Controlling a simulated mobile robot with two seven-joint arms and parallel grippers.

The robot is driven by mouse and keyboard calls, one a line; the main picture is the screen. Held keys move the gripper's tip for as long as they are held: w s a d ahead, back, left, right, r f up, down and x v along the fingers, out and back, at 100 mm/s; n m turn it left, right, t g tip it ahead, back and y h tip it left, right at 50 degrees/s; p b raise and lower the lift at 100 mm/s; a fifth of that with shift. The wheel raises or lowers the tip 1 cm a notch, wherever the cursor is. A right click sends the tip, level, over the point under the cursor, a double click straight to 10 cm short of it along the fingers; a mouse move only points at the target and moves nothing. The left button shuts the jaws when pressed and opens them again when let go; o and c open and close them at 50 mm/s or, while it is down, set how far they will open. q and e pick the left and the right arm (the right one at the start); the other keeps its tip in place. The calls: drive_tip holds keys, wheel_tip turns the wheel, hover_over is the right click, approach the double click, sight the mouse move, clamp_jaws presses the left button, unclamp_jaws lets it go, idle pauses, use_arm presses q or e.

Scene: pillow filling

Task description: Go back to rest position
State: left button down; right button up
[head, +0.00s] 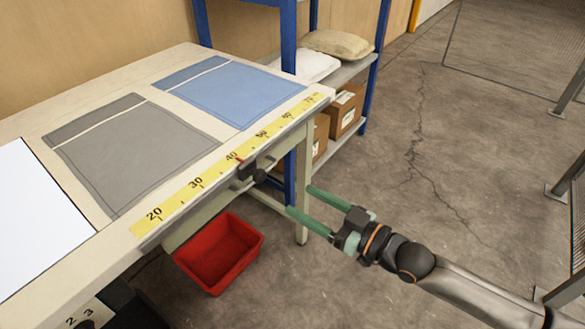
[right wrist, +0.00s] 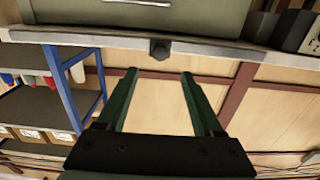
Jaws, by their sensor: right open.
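My right gripper (head: 298,202) is open and empty, with its green fingers apart. It is in front of the table's right edge, over the floor, touching nothing that I can see. In the right wrist view its two fingers (right wrist: 158,76) point toward the table's edge, with nothing between them. My left gripper is not in the head view. A grey pillow cover (head: 135,150) and a blue pillow cover (head: 235,92) lie flat on the table (head: 150,66).
A yellow ruler strip (head: 220,168) runs along the table edge, with a black clamp (head: 250,172) near it. A red bin (head: 220,252) stands below. A blue-framed shelf (head: 366,75) holds a beige pillow (head: 338,43), a white pillow (head: 306,66) and cardboard boxes (head: 346,109).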

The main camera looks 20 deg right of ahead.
drive_tip(key=s+a+f+m+g+h, duration=0.1)
drive_tip(key=s+f+m+g+h, duration=0.2)
drive_tip(key=s+f, duration=0.6)
drive_tip(key=s+a+f+m+g+h, duration=0.15)
drive_tip(key=s+f+g+h, duration=0.35)
drive_tip(key=f, duration=0.8)
use_arm(q)
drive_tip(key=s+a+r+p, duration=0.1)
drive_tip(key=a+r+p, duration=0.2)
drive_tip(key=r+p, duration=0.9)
drive_tip(key=p, duration=0.5)
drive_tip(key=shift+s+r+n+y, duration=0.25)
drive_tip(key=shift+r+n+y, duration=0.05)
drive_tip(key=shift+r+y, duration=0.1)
use_arm(e)
drive_tip(key=s+d+r+t, duration=0.2)
drive_tip(key=d+r, duration=0.1)
drive_tip(key=r, duration=0.9)
drive_tip(key=shift+d+r+m+t, duration=0.2)
drive_tip(key=shift+r+m+t, duration=0.15)
drive_tip(key=shift+t, duration=0.05)
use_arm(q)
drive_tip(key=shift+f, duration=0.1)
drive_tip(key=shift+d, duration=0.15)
use_arm(e)
drive_tip(key=shift+w+d, duration=0.1)
